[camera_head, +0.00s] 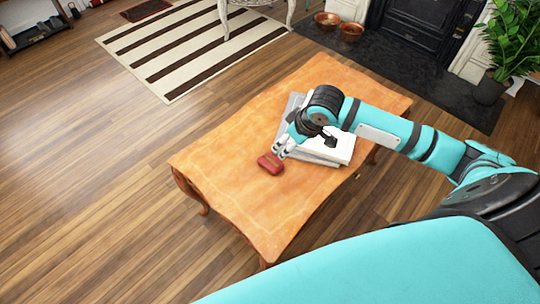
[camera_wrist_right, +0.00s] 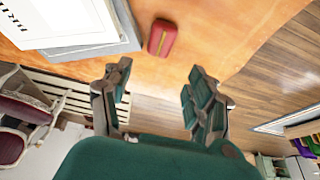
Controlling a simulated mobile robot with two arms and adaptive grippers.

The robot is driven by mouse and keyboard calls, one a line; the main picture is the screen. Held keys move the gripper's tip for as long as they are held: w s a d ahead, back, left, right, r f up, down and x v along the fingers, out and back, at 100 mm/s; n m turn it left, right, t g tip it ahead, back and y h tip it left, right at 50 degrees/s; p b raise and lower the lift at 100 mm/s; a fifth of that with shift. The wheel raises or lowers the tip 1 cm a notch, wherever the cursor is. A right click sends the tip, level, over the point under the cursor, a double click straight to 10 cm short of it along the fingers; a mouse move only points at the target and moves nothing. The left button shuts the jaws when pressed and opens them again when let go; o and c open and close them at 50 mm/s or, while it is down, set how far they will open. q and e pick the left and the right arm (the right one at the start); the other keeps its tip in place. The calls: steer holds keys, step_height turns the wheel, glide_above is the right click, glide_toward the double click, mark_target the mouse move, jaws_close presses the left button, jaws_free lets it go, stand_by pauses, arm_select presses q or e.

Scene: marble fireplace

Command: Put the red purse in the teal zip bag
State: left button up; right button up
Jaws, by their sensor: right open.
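The red purse (camera_head: 270,163) lies on the wooden table, near its middle. It also shows in the right wrist view (camera_wrist_right: 162,37), on the table top beyond the fingertips. My right gripper (camera_head: 283,146) is just behind and to the right of the purse in the head view. In the right wrist view its two fingers (camera_wrist_right: 160,78) are spread wide with nothing between them, and a gap separates them from the purse. My left gripper is in neither view. I cannot make out the teal zip bag in either view.
The wooden table (camera_head: 232,188) is clear to the left and front of the purse. A stack of books (camera_head: 330,146) lies beside the purse, partly under my right arm. A striped rug (camera_head: 185,45) lies on the floor behind. Two copper bowls (camera_head: 350,32) and a potted plant stand near the fireplace.

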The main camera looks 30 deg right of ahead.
steer(key=b, duration=0.3)
glide_above(271, 161)
steer(key=s, duration=0.2)
steer(key=f, duration=0.7)
steer(key=d+f, duration=0.1)
steer(key=f, duration=0.2)
steer(key=shift+s+f, duration=0.1)
steer(key=shift+f, duration=0.25)
steer(key=b+x, duration=0.1)
steer(key=x, duration=0.4)
steer(key=shift+a+f+b, duration=0.1)
steer(key=shift+f+b, duration=0.1)
steer(key=shift+b, duration=0.1)
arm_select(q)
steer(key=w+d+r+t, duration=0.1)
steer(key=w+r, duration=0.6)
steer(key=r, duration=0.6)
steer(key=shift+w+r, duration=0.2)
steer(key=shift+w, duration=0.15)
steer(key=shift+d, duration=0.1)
arm_select(e)
steer(key=shift+c, duration=0.4)
steer(key=c, duration=0.9)
steer(key=shift+r, duration=0.15)
